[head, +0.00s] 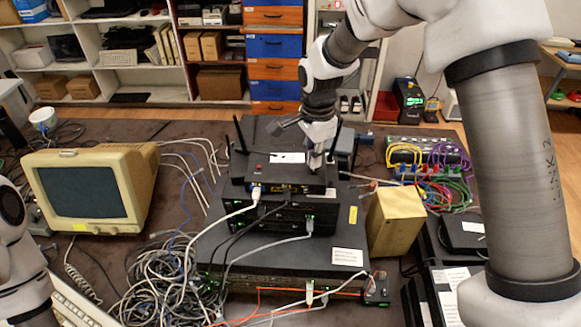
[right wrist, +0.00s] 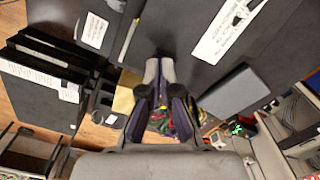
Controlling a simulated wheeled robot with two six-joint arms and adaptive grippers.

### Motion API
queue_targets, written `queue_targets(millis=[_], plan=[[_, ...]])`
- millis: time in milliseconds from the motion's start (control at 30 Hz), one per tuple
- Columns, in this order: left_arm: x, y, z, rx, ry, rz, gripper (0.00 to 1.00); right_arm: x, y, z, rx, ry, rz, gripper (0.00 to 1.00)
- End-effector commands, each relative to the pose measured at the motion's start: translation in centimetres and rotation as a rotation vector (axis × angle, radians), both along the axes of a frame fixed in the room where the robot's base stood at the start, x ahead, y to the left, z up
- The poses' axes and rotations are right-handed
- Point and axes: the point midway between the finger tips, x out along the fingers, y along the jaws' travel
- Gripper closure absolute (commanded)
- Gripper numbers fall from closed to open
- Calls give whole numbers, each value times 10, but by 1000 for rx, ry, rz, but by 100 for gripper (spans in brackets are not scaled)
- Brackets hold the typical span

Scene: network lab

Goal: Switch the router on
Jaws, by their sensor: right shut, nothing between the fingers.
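The black router (head: 285,178) sits on top of a stack of dark network boxes in the head view, with upright antennas, a white label and a small red spot (head: 259,167) on its top at the left. Cables are plugged into its front. My right gripper (head: 316,166) is shut and empty, pointing down at the right part of the router's top; I cannot tell whether it touches. In the right wrist view the closed fingers (right wrist: 160,72) are over a dark surface with white labels. My left gripper is not in view; only part of my left arm shows.
A beige monitor (head: 90,190) stands at the left and a tangle of cables (head: 165,270) lies left of the stack. A wooden block (head: 395,220) stands right of it. A device with colourful cables (head: 430,160) is at the back right. My right arm crosses the right side.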

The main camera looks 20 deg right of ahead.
Motion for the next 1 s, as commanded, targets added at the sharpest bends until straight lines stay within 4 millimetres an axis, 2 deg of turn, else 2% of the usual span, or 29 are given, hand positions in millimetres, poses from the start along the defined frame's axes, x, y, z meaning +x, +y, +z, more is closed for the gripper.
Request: queue_targets(millis=[33,500,1000], plan=[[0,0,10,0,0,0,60,0,0,11,0,0,0,100],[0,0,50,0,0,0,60,0,0,53,0,-1,0,100],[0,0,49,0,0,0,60,0,0,52,0,-1,0,100]])
